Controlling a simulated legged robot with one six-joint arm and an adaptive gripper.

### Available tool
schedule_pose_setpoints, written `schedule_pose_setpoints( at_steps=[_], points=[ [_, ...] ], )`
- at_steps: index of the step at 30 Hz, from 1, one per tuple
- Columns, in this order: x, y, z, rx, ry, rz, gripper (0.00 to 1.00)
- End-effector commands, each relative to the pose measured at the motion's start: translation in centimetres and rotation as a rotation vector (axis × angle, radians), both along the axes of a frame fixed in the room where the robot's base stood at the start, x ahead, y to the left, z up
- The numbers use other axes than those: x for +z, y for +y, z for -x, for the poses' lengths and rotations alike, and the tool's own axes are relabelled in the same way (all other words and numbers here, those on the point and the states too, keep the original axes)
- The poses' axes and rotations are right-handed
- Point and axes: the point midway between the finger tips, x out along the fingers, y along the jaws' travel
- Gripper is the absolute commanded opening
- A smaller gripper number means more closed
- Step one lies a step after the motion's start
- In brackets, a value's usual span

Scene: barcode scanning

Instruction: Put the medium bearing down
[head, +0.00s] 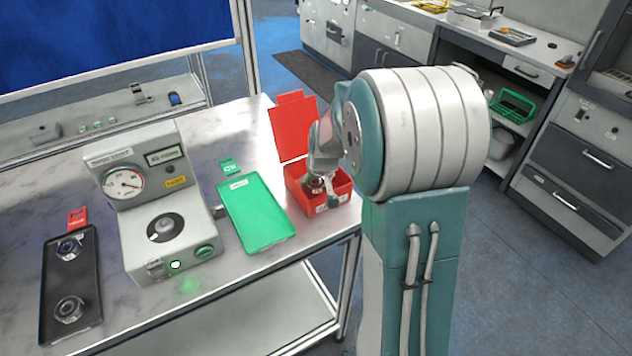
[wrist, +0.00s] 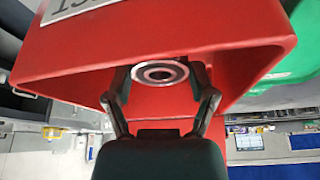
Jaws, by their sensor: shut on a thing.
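The medium bearing (wrist: 160,73) is a metal ring with a dark centre, held between the two fingers of my gripper (wrist: 160,88). In the head view my gripper (head: 320,190) is at the red bin (head: 333,203), low at its opening, partly hidden by my arm. In the wrist view the red bin (wrist: 90,55) surrounds the bearing and fingertips. Whether the bearing touches the bin floor I cannot tell. Two other bearings, an upper one (head: 69,248) and a lower one (head: 69,309), lie on the black tray (head: 54,282) at the left.
A grey test device (head: 160,205) with a gauge stands between the black tray and a green tray (head: 255,213), which is empty. The bin's raised red back panel (head: 291,128) stands behind it. The bin is near the table's (head: 225,130) right edge.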

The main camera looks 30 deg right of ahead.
Motion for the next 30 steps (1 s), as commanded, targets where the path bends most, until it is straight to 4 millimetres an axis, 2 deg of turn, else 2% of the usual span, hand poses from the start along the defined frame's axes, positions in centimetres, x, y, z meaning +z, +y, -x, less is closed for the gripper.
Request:
schedule_pose_setpoints(
  at_steps=[2, 25, 26, 27, 30],
  points=[
    [-0.6, -0.1, 0.0, -0.001, 0.0, 0.0, 0.16],
    [-1.8, 0.1, 0.0, 0.0, -0.003, 0.003, 0.16],
    [-1.8, 0.1, 0.0, 0.001, -0.002, 0.002, 0.86],
    [-1.8, 0.1, 0.0, 0.001, -0.002, 0.002, 1.0],
    [-1.8, 0.1, 0.0, 0.001, -0.001, 0.001, 1.0]
  ],
)
